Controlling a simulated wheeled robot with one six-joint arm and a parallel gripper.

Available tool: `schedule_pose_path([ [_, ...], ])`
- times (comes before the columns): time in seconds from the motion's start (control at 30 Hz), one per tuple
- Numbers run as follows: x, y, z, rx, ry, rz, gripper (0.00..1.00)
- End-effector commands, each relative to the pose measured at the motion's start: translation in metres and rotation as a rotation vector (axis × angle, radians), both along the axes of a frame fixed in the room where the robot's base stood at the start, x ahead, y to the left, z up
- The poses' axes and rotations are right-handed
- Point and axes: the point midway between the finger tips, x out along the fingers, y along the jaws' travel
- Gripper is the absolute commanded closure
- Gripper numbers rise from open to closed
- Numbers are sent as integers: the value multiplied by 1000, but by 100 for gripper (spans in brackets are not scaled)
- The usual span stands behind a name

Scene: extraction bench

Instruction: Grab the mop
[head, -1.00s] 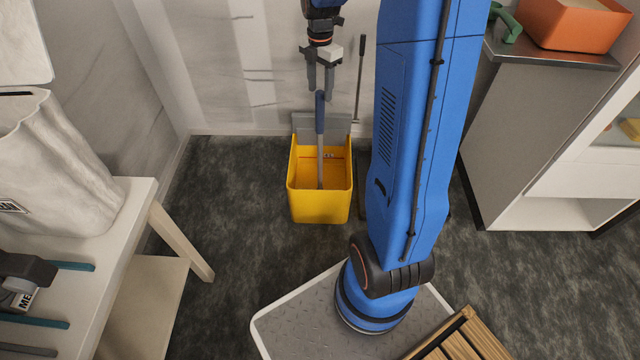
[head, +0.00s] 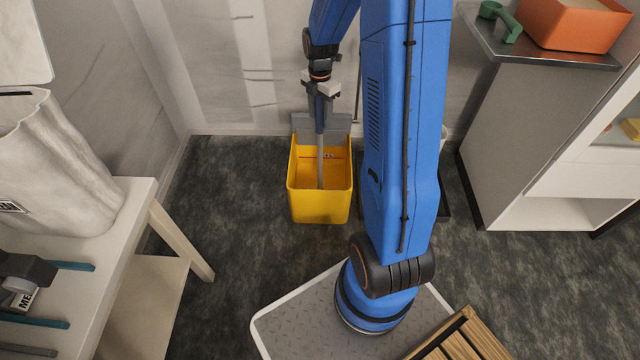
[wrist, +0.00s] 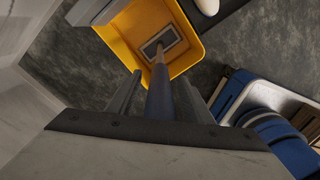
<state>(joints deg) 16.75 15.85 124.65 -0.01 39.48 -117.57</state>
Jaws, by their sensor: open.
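The mop (head: 320,165) stands in the yellow bucket (head: 320,208), its grey shaft rising to a blue handle. In the wrist view the blue handle (wrist: 160,95) runs up between the two fingers, and a flat pale rectangular head shows at its foot inside the yellow bucket (wrist: 185,62). My gripper (head: 320,118) is at the upper part of the handle, pointing down. It is open, one finger on each side of the handle, with a visible gap to each finger in the wrist view (wrist: 162,92). The top of the handle is hidden by the gripper.
A wall stands close behind the bucket. A white table (head: 150,200) is at the left. A grey cabinet (head: 500,140) with an orange bin (head: 570,28) is at the right. Dark floor around the bucket's left and front is free.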

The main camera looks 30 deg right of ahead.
Motion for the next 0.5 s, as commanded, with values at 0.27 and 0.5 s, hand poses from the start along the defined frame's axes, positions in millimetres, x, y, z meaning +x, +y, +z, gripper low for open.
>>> schedule_pose_path([
  [0.27,0,0,-1,0,0,0,63],
  [0.5,0,0,-1,0,0,0,100],
])
